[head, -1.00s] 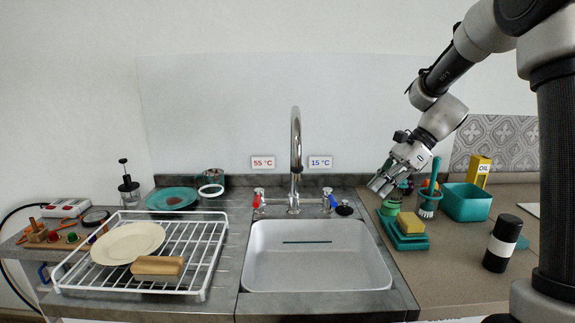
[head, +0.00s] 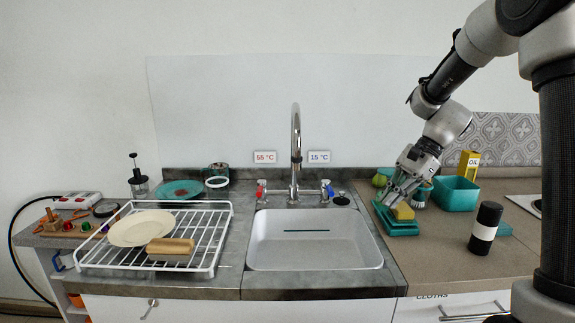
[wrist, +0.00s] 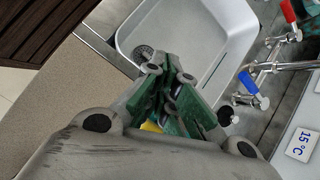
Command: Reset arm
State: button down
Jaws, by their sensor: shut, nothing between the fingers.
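My gripper (head: 390,200) hangs over the right counter, pointing down close to the yellow sponge (head: 403,212) on its teal tray (head: 398,229). In the picture the fingers overlap the sponge's left side; I cannot tell whether they touch it. In the wrist view my gripper (wrist: 167,70) has its green-padded fingers together with nothing between them. A sliver of the yellow sponge (wrist: 151,127) shows behind it. The gripper partly hides the dish brush (head: 422,192).
The sink (head: 315,262) is left of the gripper, with the faucet (head: 295,150) behind. A teal bin (head: 457,195), an oil carton (head: 468,165) and a black-and-white bottle (head: 486,228) stand right. A dish rack (head: 215,250) holds a plate (head: 141,228). Counter front right is bare.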

jog(key=s+d+r+n+t+h, duration=0.2)
jog(key=s+d+n, duration=0.1)
jog(key=s, duration=0.5)
jog(key=s+d+r+n+t+h, duration=0.1)
jog(key=s+d+r+n+h, duration=0.1)
jog(key=s+n, duration=0.3)
jog(key=s+d+r+n+t+h, duration=0.2)
jog(key=s+d+r+n, duration=0.2)
jog(key=s, duration=0.6)
jog(key=shift+s+d+n+t, duration=0.3)
jog(key=shift+s+d, duration=0.1)
jog(key=shift+d, duration=0.1)
